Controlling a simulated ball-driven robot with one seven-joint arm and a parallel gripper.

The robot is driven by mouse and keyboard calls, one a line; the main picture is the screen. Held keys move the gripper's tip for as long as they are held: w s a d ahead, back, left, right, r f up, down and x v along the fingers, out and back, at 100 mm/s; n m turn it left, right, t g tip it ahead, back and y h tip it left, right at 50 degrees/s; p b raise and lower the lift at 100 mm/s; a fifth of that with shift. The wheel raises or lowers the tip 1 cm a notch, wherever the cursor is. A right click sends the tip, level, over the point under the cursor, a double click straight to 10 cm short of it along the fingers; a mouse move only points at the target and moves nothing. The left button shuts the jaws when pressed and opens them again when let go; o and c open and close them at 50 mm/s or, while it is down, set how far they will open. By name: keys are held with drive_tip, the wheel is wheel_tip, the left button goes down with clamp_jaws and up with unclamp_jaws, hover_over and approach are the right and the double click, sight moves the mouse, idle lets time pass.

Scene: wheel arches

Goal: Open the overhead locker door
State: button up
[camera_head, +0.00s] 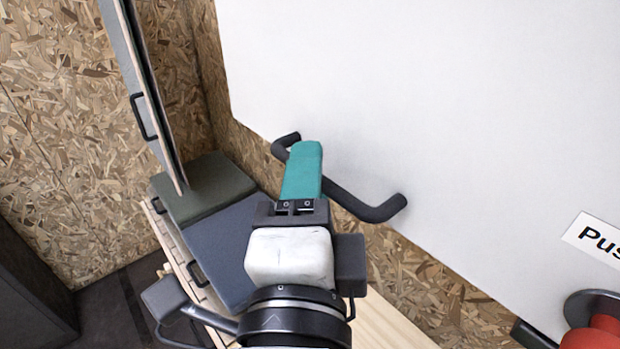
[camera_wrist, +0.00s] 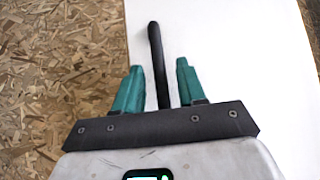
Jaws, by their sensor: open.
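The overhead locker door is a large white panel (camera_head: 430,90), also in the wrist view (camera_wrist: 240,50). A black bar handle (camera_head: 368,208) with bent ends is fixed along its lower edge. My gripper (camera_head: 305,150) is at the handle, its teal finger covering the middle of the bar in the head view. In the wrist view my gripper (camera_wrist: 160,68) is open, with one teal finger on each side of the handle (camera_wrist: 155,42). The bar runs between the fingers with gaps. Whether either finger touches it I cannot tell.
A tall grey panel (camera_head: 140,85) with a black handle stands at the left. Dark green (camera_head: 205,188) and blue-grey cushions (camera_head: 240,240) lie below on a wooden bench. Chipboard walls surround this.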

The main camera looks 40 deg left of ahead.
drive_tip(key=shift+c, duration=0.3)
clamp_jaws()
idle(0.3)
